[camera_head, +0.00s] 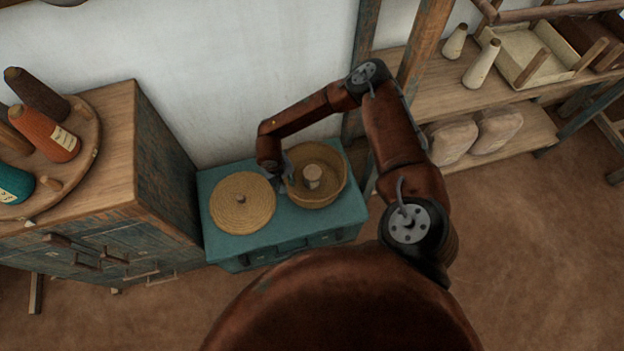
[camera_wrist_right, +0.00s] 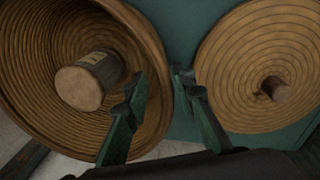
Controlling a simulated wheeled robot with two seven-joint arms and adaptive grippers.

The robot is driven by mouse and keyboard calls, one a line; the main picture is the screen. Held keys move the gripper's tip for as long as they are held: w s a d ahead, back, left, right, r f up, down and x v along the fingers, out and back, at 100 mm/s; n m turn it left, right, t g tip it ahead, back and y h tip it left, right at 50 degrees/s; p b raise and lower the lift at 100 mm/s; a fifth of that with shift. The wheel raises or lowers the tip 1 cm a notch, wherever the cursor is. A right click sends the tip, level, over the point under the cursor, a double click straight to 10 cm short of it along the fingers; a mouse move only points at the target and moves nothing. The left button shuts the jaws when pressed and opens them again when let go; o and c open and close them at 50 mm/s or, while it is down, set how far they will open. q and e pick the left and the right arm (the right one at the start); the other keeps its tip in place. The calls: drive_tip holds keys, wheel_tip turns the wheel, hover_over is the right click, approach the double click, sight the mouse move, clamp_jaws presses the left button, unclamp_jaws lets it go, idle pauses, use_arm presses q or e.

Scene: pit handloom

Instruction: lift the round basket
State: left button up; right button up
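The round basket (camera_head: 327,195) is a coiled tan bowl on a teal chest, with a pale labelled cylinder (camera_head: 312,176) standing inside it. It fills the left of the right wrist view (camera_wrist_right: 40,105). My right gripper (camera_head: 286,170) is at the basket's left rim in the head view. In the right wrist view its fingers (camera_wrist_right: 160,78) are apart, one over the basket's inside and one just outside, with the rim between them. Whether either finger touches the wall cannot be told. My left gripper is not in view.
A flat round coiled lid (camera_head: 242,210) with a small knob lies beside the basket on the teal chest (camera_head: 345,222). A taller wooden cabinet (camera_head: 150,150) with thread cones stands at the left. A shelf (camera_head: 440,90) with cones and sacks stands at the right.

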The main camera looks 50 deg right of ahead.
clamp_jaws()
idle(0.7)
